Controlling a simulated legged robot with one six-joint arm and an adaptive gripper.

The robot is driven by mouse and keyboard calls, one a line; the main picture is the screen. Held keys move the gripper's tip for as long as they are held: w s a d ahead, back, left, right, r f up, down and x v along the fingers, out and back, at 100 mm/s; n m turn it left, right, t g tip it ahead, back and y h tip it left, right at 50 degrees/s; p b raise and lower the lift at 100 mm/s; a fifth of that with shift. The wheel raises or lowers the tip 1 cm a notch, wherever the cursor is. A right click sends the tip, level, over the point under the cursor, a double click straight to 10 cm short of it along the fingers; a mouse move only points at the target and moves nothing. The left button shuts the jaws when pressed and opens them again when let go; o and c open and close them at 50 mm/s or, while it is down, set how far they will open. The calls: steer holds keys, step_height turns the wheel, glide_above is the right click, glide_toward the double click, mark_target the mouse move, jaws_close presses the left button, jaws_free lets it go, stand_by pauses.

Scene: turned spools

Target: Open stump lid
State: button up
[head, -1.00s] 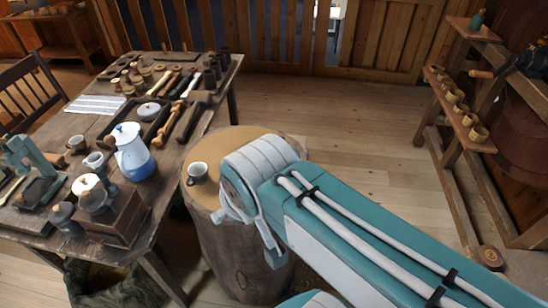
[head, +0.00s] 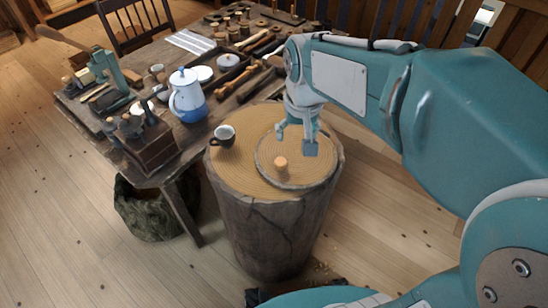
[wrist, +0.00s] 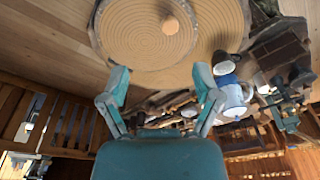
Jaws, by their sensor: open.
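The stump (head: 270,225) stands upright beside the table. Its round lid (head: 305,172) lies flat on the right part of the stump top, with a small light wooden knob (head: 281,162) standing up from it. The lid (wrist: 130,50) and knob (wrist: 170,25) also show in the wrist view, beyond the fingertips. My gripper (head: 295,140) is open and empty above the lid, apart from the knob. In the wrist view my gripper (wrist: 160,77) has its two fingers spread, with nothing between them.
A dark mug (head: 223,136) stands on the stump top left of the lid. The table (head: 238,103) at left holds a blue and white pot (head: 187,97), a wooden box (head: 148,148) and several tools. A dark sack (head: 150,210) lies under it.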

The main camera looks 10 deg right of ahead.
steer(key=g, duration=0.2)
glide_above(281, 161)
steer(key=d, duration=0.2)
step_height(281, 161, down, 5)
steer(key=a+f, duration=0.1)
steer(key=f, duration=0.1)
steer(key=a+f, duration=0.1)
steer(key=a, duration=0.1)
steer(key=shift+f, duration=0.35)
steer(key=f, duration=0.3)
steer(key=d+f, duration=0.1)
steer(key=f, duration=0.3)
steer(key=shift+d+f, duration=0.2)
steer(key=shift+f, duration=0.05)
steer(key=shift+a+f, duration=0.2)
steer(key=shift+a, duration=0.3)
steer(key=shift+d, duration=0.25)
jaws_close()
